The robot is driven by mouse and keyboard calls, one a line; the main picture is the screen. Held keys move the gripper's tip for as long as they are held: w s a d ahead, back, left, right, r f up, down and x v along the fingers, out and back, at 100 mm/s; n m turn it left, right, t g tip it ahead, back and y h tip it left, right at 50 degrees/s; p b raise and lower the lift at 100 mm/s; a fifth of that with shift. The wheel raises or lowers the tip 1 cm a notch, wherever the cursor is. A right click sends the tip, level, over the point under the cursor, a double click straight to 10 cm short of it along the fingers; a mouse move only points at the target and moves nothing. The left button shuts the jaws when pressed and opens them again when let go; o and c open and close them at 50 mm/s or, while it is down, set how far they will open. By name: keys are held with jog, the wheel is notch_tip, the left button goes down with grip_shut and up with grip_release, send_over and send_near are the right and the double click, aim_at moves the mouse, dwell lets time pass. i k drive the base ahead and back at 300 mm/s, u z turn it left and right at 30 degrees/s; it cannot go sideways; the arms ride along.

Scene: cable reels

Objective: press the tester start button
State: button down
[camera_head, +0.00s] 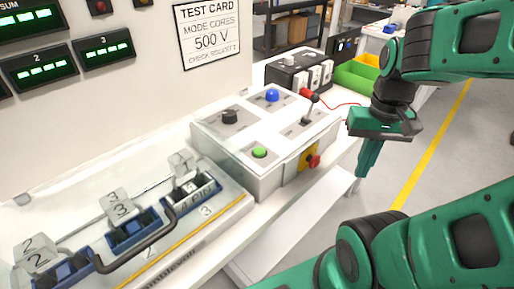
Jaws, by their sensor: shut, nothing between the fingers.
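A white-grey control box (222,151) stands on the bench in the middle of the view. Its top carries a green button (259,152), a blue button (271,95), a black knob (230,117) and a lever with a red tip (308,97). Which of them is the tester start button I cannot read from labels. A red knob on a yellow plate (306,157) is on the box's front face. My gripper (368,172) hangs to the right of the box, fingers pointing down. It is shut and empty, apart from the box and beyond the bench edge.
A test card (207,35) and green displays (108,49) are on the panel behind. A fixture with blue holders and a black handle (137,240) lies at left. A black device (292,73) and green bin (356,76) stand behind the box.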

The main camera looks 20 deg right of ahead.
aim_at(259, 152)
jog(key=z, duration=1.25)
jog(key=k, duration=1.5)
jog(key=u, duration=0.8)
jog(key=i, duration=0.5)
jog(key=z, duration=0.05)
